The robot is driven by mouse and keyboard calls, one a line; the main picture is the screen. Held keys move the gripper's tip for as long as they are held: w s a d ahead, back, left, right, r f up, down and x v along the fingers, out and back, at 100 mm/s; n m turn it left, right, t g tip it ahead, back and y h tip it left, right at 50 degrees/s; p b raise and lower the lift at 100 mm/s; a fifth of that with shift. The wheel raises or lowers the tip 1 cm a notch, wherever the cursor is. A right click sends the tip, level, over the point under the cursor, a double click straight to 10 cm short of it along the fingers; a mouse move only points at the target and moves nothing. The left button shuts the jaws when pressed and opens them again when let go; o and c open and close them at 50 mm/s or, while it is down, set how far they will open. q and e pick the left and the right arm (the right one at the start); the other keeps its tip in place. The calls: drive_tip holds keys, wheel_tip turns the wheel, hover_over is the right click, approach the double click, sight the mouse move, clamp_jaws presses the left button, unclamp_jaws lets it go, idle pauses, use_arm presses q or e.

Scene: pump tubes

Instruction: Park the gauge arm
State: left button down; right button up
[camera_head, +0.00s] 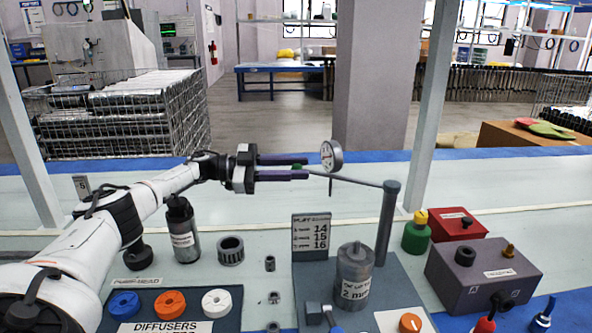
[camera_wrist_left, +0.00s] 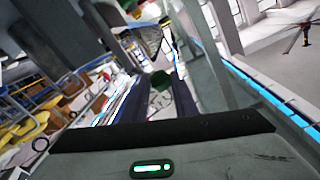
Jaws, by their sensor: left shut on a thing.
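The gauge arm (camera_head: 352,180) is a thin grey rod reaching left from the top of a dark grey post (camera_head: 387,225). A round white-faced gauge (camera_head: 331,155) sits on the rod, with a short stem hanging below it. My left gripper (camera_head: 300,168) comes in from the left, its two dark purple fingers around the rod's free end. It is shut on the green tip of the gauge arm. In the left wrist view a green end (camera_wrist_left: 160,80) shows between the dark fingers. My right gripper is not in view.
A grey cylinder (camera_head: 354,272) and a sign with 14, 15, 16 (camera_head: 311,235) stand below the rod. A green jar (camera_head: 416,236), a red box (camera_head: 455,225) and a grey box (camera_head: 482,275) stand to the right. A diffuser tray (camera_head: 172,328) lies front left.

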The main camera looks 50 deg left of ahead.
use_arm(q)
drive_tip(key=shift+w+r, duration=0.3)
drive_tip(key=shift+w, duration=0.05)
drive_tip(key=c, duration=1.8)
unclamp_jaws()
drive_tip(key=shift+d, duration=0.1)
drive_tip(key=o, duration=0.3)
drive_tip(key=shift+w+f, duration=0.1)
drive_tip(key=shift+w, duration=0.2)
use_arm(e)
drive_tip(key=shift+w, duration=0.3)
use_arm(q)
drive_tip(key=shift+s+f, duration=0.2)
drive_tip(key=shift+s, duration=0.05)
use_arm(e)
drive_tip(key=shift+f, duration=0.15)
